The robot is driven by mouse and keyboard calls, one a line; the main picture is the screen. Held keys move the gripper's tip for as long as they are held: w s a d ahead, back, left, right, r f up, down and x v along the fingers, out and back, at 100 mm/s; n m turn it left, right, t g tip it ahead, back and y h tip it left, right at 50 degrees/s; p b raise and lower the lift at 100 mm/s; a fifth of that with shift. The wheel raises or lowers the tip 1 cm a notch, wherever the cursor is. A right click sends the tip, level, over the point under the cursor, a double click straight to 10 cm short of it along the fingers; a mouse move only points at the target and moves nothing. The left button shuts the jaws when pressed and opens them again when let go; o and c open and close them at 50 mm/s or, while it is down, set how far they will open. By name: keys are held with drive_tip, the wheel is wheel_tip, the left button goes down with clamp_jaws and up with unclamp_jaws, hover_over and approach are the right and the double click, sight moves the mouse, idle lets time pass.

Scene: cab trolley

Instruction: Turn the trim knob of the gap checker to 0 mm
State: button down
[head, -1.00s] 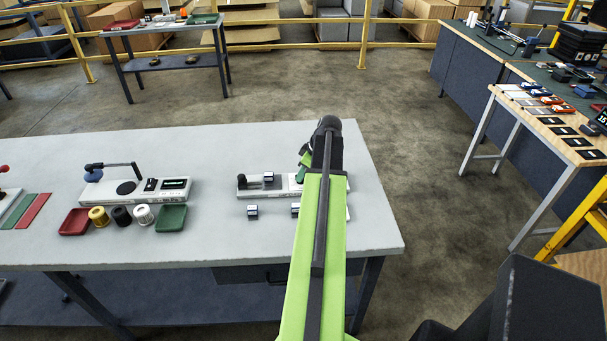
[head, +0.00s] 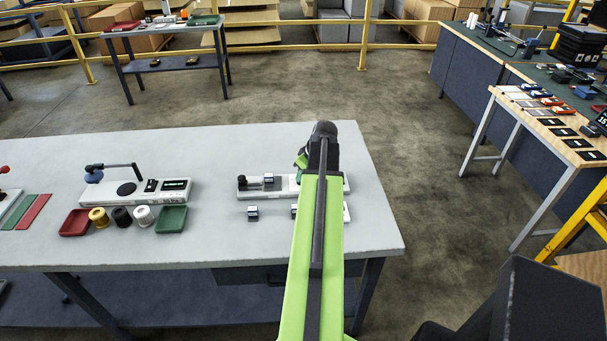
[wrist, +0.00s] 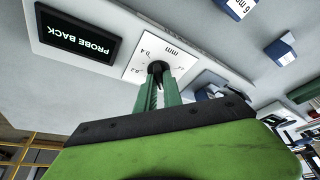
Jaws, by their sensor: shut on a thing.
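The gap checker (head: 252,193) is a pale flat unit on the right part of the grey table, partly hidden behind my arm. In the wrist view its display (wrist: 77,36) reads "PROBE BACK". Beside it is a white dial plate (wrist: 168,49) marked in mm, with 0.2 and 0.4 legible. The dark trim knob (wrist: 156,68) stands at the dial's middle. My gripper (wrist: 158,84) has its green fingers shut on the knob, which hides part of it and its pointer, so the setting cannot be read. In the head view my arm hides the knob.
A gauge block (head: 252,213) stands in front of the checker; a block marked 6 mm (wrist: 238,7) shows in the wrist view. Left are a second device (head: 135,192), several spools, a red tray (head: 75,222) and a green tray (head: 171,218). The table between is clear.

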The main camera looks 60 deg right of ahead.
drive_tip(key=m+h, duration=0.1)
drive_tip(key=m, duration=0.3)
drive_tip(key=shift+a+m+g+h, duration=0.2)
drive_tip(key=shift+m+g+h, duration=0.1)
drive_tip(key=shift+g+h, duration=0.1)
drive_tip(key=shift+w+m+g+h, duration=0.15)
drive_tip(key=shift+m+g+h, duration=0.3)
drive_tip(key=shift+m, duration=1.45)
drive_tip(key=shift+a, duration=0.1)
drive_tip(key=c, duration=1.5)
unclamp_jaws()
